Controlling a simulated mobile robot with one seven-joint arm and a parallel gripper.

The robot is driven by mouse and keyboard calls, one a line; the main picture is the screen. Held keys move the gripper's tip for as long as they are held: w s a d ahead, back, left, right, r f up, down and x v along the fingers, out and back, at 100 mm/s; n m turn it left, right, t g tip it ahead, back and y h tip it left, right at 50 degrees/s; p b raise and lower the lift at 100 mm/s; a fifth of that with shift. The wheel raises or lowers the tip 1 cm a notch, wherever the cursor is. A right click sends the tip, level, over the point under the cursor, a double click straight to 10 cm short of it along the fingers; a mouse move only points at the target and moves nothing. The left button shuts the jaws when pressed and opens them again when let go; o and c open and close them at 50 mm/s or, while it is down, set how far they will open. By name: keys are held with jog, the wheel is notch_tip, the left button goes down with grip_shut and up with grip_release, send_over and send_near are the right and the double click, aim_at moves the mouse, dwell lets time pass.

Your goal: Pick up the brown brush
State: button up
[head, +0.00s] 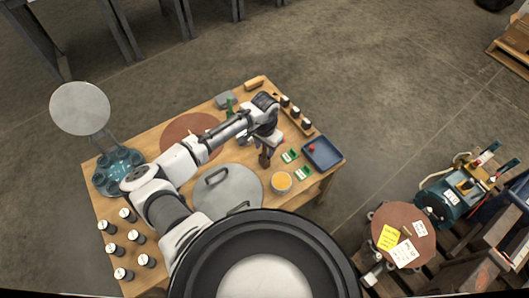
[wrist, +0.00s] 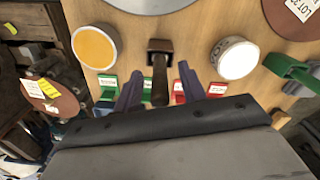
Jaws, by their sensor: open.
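The brown brush (wrist: 160,68) has a dark block-shaped head at the top of the wrist view and a handle pointing toward my gripper. My gripper (wrist: 159,74) is open, with one finger to each side of the handle, which shows in the gap between them. I cannot tell whether the fingers are level with the handle or still above it. In the head view, my gripper (head: 269,142) hangs over the wooden table, and the brush (head: 264,160) shows partly just below it.
Green-labelled cards (head: 290,155), an orange-topped tub (head: 281,182) and a blue tray (head: 334,158) holding a red item are close by. A grey lid with a handle (head: 238,200) lies to the left. A white roll (wrist: 237,58) is right of the brush in the wrist view.

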jog(key=shift+f, duration=0.3)
grip_shut()
